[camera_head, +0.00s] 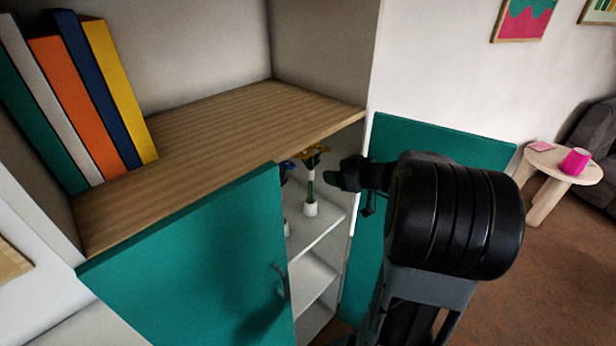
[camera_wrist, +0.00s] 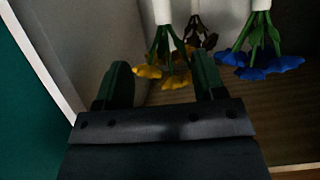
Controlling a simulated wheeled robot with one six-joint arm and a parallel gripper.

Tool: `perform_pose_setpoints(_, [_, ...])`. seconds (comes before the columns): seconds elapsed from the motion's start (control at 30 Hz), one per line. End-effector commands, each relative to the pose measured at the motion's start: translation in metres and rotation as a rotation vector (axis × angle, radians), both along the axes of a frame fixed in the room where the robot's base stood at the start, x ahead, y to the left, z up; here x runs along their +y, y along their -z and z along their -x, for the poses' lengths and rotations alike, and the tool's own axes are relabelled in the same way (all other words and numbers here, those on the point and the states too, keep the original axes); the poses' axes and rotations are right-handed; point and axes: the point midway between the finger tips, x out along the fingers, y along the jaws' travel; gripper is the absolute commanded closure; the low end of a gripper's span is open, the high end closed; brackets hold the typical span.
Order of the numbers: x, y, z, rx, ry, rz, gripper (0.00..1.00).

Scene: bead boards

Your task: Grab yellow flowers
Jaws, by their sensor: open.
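The yellow flowers (camera_head: 314,154) have green stems and stand in a white vase (camera_head: 310,208) on the white shelf inside the open cabinet. My gripper (camera_head: 345,177) is just to the right of their stems, with a small gap showing. In the wrist view, where the scene looks upside down, the yellow flowers (camera_wrist: 168,77) appear between the two dark fingers of my gripper (camera_wrist: 162,75), ahead of them. The fingers are apart, with nothing gripped.
Blue flowers (camera_head: 287,165) stand left of the yellow ones, partly hidden by the left teal door (camera_head: 200,260). Brown flowers (camera_wrist: 199,40) show behind in the wrist view. The wooden shelf (camera_head: 230,115) lies above, and the right teal door (camera_head: 440,140) is open beside my arm.

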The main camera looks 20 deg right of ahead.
Motion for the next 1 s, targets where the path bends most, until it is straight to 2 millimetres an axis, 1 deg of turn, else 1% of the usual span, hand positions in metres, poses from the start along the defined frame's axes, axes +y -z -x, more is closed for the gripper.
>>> perform_pose_setpoints(0.03, [0.004,0.002,-0.009,0.003,-0.004,-0.002,0.37])
perform_pose_setpoints(0.1, [0.009,0.007,-0.020,0.002,-0.004,-0.002,0.37])
perform_pose_setpoints(0.3, [0.018,0.018,-0.043,0.002,-0.003,0.000,0.37])
perform_pose_setpoints(0.57, [0.025,0.023,-0.055,0.003,-0.005,-0.001,0.37])
perform_pose_setpoints(0.83, [0.039,0.037,-0.082,0.004,-0.005,-0.002,0.37])
perform_pose_setpoints(1.0, [0.043,0.044,-0.092,0.003,-0.004,0.000,0.37])
